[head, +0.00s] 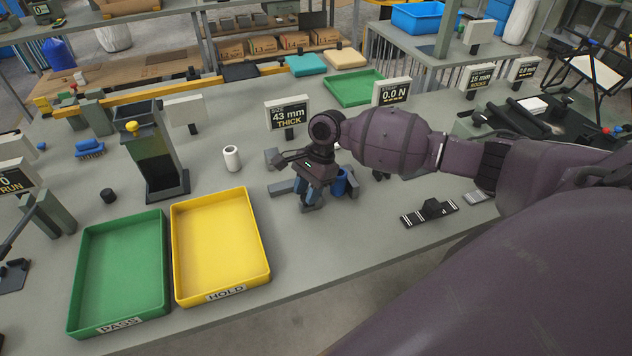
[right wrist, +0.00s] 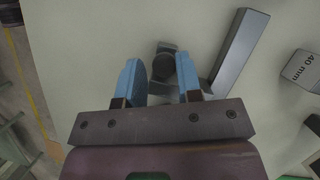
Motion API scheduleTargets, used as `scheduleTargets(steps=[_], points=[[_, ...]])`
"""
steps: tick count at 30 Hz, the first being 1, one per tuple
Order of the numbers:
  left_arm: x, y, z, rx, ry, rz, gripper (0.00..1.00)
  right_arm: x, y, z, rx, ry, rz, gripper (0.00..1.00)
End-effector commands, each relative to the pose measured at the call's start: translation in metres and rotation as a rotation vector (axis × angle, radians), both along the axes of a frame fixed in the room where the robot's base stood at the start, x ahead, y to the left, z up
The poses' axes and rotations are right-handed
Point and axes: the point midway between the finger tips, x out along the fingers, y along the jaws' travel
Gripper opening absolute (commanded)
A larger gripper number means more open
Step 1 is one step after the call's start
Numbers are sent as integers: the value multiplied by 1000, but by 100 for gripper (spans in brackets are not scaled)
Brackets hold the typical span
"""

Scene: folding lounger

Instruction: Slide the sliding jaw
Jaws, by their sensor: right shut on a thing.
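My right gripper (head: 318,196) points down at the bench below the sign reading 43 mm THICK (head: 288,117). In the right wrist view its blue fingers (right wrist: 162,78) stand on both sides of a dark piece (right wrist: 164,62), which I take to be the sliding jaw, and they are shut on it. A long grey bar (right wrist: 240,50) lies just right of the fingers in that view. In the head view the gripper hides most of the gauge; only grey ends (head: 281,187) show beside it. My left gripper is out of view.
A green PASS tray (head: 165,285) and a yellow HOLD tray (head: 266,265) lie to the left. A dark striped piece (head: 430,211) lies to the right. A 0.0 N sign (head: 391,92) stands behind my right arm.

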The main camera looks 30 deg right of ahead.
Motion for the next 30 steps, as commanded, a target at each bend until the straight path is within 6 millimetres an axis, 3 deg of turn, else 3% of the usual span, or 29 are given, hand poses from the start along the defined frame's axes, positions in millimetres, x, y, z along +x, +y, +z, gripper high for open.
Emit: scheduleTargets(steps=[1,14,15,18,30], points=[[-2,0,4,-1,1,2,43,8,-3,5,-9,-25,-8,0],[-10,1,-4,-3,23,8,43,4,1,-7,-13,-10,-2,0],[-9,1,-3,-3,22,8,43,4,1,-7,-13,-9,-2,34],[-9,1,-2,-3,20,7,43,3,1,-8,-14,-7,-2,50],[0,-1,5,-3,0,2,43,1,3,-6,-10,-2,1,52]])
